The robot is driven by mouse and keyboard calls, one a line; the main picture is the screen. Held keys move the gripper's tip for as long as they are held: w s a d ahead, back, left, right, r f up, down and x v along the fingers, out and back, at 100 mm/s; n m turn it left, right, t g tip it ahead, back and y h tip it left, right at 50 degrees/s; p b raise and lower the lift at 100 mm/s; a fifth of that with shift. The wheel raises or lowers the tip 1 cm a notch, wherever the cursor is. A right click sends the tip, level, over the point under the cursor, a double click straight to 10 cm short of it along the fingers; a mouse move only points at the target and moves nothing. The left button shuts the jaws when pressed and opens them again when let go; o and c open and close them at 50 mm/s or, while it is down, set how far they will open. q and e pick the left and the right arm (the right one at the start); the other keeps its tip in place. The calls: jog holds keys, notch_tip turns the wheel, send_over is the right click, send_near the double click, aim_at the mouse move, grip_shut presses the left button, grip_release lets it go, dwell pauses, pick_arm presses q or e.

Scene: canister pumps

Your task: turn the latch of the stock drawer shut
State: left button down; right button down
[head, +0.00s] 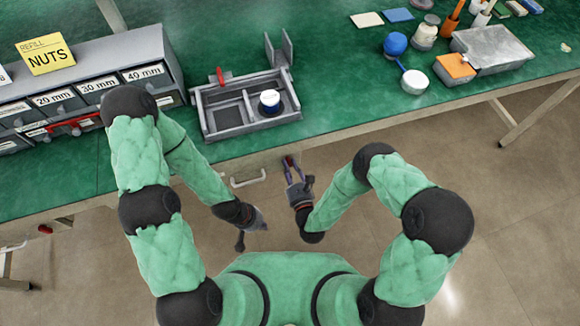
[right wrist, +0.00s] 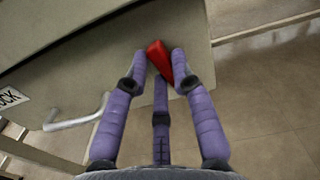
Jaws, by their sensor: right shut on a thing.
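The stock drawer is the pale front under the bench; in the right wrist view its front (right wrist: 118,70) carries a white handle (right wrist: 78,120) and a partly cut-off label ending in "CK" (right wrist: 9,98). The latch (right wrist: 157,55) is a red bar near the right end of the front, standing slanted in the picture. My right gripper (right wrist: 162,62) has its purple fingers closed around the latch; in the head view it is at the bench's front edge (head: 290,165), right of the handle (head: 248,179). My left gripper (head: 250,236) hangs lower, apart from the drawer; its fingers are unclear.
On the green bench are a grey divided tray (head: 247,127) with a white-topped jar, a "NUTS" drawer cabinet (head: 95,72) at left, and pumps, bottles and a metal box (head: 492,48) at right. The floor before the bench is clear.

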jog(key=shift+f+n+b, duration=0.15)
jog(key=shift+n, duration=2.45)
jog(key=shift+f+n+b, duration=0.15)
jog(key=shift+n, duration=2.45)
jog(key=shift+f+n+b, duration=0.15)
jog(key=shift+n, duration=2.45)
jog(key=c, duration=1)
grip_release()
jog(key=shift+c, duration=0.2)
